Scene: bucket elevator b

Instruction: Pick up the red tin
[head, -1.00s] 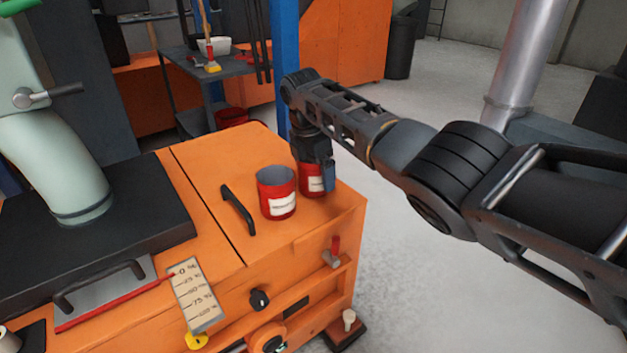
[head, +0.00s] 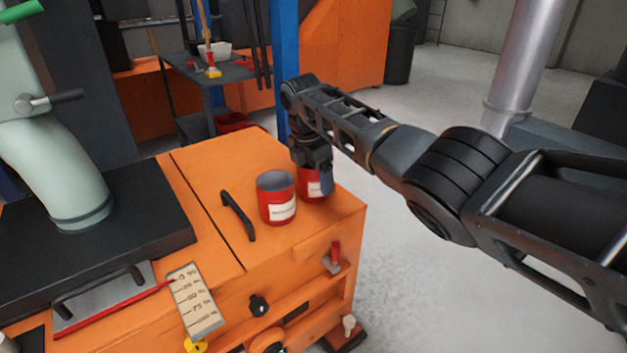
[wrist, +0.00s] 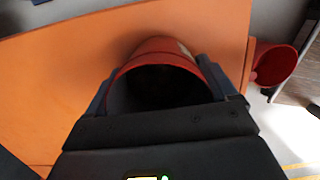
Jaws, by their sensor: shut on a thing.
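Two red tins with white labels stand close together on the orange cabinet top in the head view. The left one (head: 277,210) is open-topped and clear of my gripper. The right red tin (head: 313,188) is partly hidden under my gripper (head: 315,177), which comes down on it from above with a blue finger at its right side. In the wrist view the open mouth of this tin (wrist: 160,52) sits between the two fingers of my gripper (wrist: 160,88), which is shut on it. I cannot tell any gap between the held tin and the cabinet top.
The orange cabinet top (head: 215,165) has a black handle (head: 238,215) left of the tins. A pale green pipe (head: 60,170) rises at the left. A red bucket (head: 231,122) stands beyond the cabinet. Open floor lies to the right.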

